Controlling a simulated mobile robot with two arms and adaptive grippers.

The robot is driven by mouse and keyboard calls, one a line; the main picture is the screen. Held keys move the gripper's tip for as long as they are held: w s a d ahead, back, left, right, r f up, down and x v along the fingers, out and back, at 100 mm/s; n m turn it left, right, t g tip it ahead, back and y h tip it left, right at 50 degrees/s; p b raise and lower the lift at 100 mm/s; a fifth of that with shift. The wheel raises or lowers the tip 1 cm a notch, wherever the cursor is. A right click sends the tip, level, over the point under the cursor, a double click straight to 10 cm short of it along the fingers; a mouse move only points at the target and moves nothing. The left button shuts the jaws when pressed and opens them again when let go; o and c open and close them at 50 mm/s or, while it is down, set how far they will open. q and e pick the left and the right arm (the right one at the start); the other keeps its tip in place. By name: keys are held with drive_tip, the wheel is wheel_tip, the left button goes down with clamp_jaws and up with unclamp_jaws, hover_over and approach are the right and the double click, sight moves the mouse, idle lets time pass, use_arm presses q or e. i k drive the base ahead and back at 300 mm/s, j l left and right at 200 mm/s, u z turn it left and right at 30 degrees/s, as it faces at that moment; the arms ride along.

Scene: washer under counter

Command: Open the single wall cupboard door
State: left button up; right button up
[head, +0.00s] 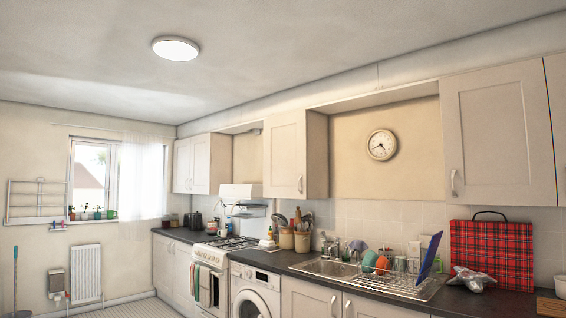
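A narrow cream wall cupboard with one door (284,150) hangs in the middle of the wall, in the head view. Its door is shut, with a small upright handle (300,184) low on the right side. A larger wall cupboard door (498,130) at the right is also shut, with its handle (453,182) low on the left; part of another door (560,110) shows beside it. A far wall cupboard (200,165) at the left is shut too. Neither of my grippers is in view.
Below runs a dark worktop (282,257) with a sink (325,266), a dish rack (400,285), utensil pots (302,241) and a red tartan bag (491,254). A washer (254,295) and cooker (210,275) stand underneath. A clock (381,145) hangs between cupboards.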

sight(285, 136)
drive_tip(key=i+u, duration=0.15)
drive_tip(key=i, duration=2.55)
